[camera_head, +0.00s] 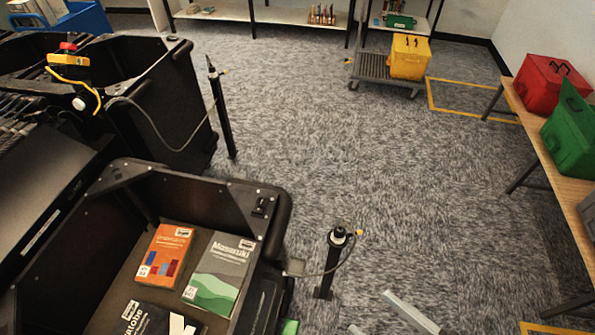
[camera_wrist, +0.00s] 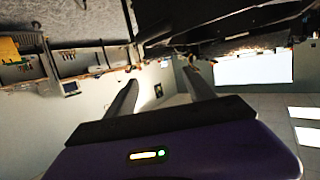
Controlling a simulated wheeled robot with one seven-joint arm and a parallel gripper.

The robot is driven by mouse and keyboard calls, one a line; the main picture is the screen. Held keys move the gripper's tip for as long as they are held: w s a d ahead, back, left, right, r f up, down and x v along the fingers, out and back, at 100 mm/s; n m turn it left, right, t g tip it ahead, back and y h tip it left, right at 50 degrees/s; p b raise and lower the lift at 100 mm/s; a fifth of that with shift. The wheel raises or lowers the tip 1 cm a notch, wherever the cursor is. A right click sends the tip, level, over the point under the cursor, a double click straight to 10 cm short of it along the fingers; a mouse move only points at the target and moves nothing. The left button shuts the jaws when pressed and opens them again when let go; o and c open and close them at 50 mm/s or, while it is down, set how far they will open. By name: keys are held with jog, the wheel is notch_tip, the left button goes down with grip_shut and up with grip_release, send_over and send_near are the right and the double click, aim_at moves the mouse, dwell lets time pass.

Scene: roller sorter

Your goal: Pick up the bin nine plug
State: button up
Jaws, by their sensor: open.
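Which bin is number nine cannot be read. The near black bin (camera_head: 190,185) has a small grey connector box (camera_head: 293,267) on its right side. A thin cable (camera_head: 330,268) runs from there to a short black post (camera_head: 328,265), with a round head and a small yellow tip (camera_head: 358,232). A second black bin (camera_head: 165,95) behind has a cable to a taller post (camera_head: 222,115). My gripper (camera_head: 370,310) is right of and nearer than the short post, apart from it. In the wrist view my gripper (camera_wrist: 161,76) is open, with nothing between the fingers.
Books (camera_head: 165,252) lie in the near bin. A yellow and red device (camera_head: 68,60) sits on the far bin. A wooden table (camera_head: 545,125) with red and green bins stands at right. A grey cart (camera_head: 375,68) carries a yellow bin. Carpet between is clear.

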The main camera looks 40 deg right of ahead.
jog(key=w+f+m+g+h, duration=0.1)
jog(key=w+f+m+g, duration=0.35)
jog(key=f, duration=0.85)
jog(key=m+g+h, duration=0.4)
jog(key=m+g, duration=0.4)
send_over(339, 231)
jog(key=s+a, duration=0.2)
jog(key=a, duration=0.1)
jog(key=shift+t, duration=0.25)
jog(key=f, duration=1.2)
jog(key=shift+w+f, duration=0.25)
jog(key=shift+d+x, duration=0.15)
jog(key=shift+x, duration=1.8)
jog(key=shift+d+x, duration=0.15)
jog(key=shift+x, duration=1.75)
jog(key=shift+r, duration=0.15)
grip_shut()
